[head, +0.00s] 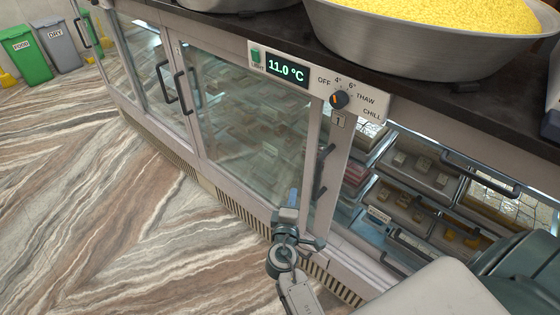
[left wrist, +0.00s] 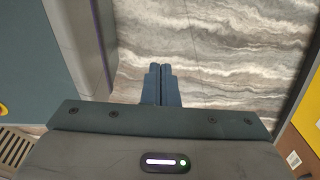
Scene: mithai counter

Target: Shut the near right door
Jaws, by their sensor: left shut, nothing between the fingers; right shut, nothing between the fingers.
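The counter's glass doors run from the far left toward me in the head view. A large framed glass door (head: 250,130) with a dark handle on its left side stands below the temperature display, and it looks flush with the front. To its right is a narrow framed part (head: 333,150) with a dark upright handle (head: 322,170); I cannot tell how far it stands open. My right gripper (head: 290,200) is shut and empty at the lower right corner of the large door; contact is unclear. My left gripper (left wrist: 163,75) is shut and empty in the left wrist view, above marbled floor.
Trays of sweets (head: 405,205) show inside the case at right, with dark bar handles around them. A control panel (head: 318,80) reads 11.0 °C. A metal bowl of yellow sweets (head: 400,45) stands on the countertop.

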